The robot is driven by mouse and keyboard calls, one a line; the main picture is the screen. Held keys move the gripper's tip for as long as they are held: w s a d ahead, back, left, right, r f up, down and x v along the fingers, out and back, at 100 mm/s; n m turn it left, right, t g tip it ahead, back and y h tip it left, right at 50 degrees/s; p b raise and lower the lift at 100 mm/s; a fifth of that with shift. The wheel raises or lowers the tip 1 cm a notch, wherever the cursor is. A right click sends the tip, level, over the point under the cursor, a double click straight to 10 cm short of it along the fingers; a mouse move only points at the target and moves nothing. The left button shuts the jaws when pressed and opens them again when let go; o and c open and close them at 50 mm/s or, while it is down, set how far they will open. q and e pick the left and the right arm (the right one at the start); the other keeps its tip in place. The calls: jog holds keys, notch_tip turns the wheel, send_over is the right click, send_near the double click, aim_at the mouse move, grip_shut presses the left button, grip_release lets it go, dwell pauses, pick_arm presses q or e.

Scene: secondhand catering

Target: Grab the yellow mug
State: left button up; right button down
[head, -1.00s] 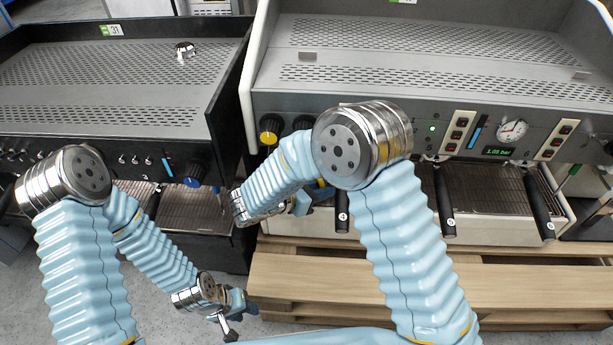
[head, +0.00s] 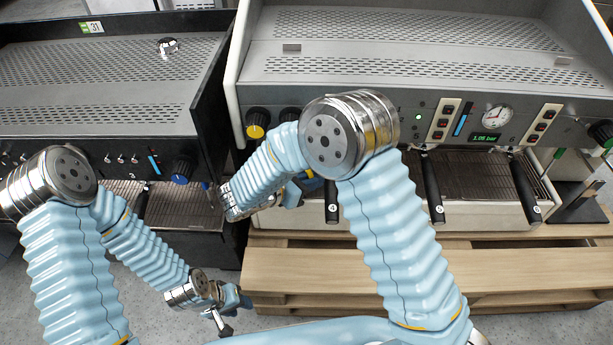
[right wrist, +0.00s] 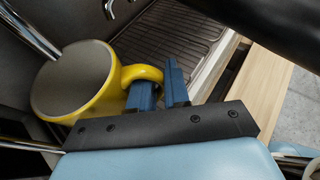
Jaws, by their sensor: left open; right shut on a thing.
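The yellow mug (right wrist: 110,98) shows in the right wrist view, with a dark grey round face towards the camera. Its handle (right wrist: 143,73) loops out to the right. My right gripper (right wrist: 158,90) has its blue fingers shut on the handle. The mug is beside the drip grate of a coffee machine; I cannot tell whether it touches it.
The right coffee machine (head: 420,75) stands on a wooden pallet (head: 400,264). Portafilters with black handles (head: 432,187) jut out to the right of my right gripper. A second coffee machine (head: 100,75) stands at the left. Bare floor (head: 130,280) lies in front of it.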

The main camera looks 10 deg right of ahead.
jog(key=shift+r, duration=0.7)
jog(key=shift+s+a, duration=0.1)
jog(key=shift+s, duration=0.2)
jog(key=s+a+b, duration=0.1)
jog(key=s+a, duration=0.2)
jog(key=s, duration=1.4)
jog(key=shift+a, duration=0.2)
dwell(0.4)
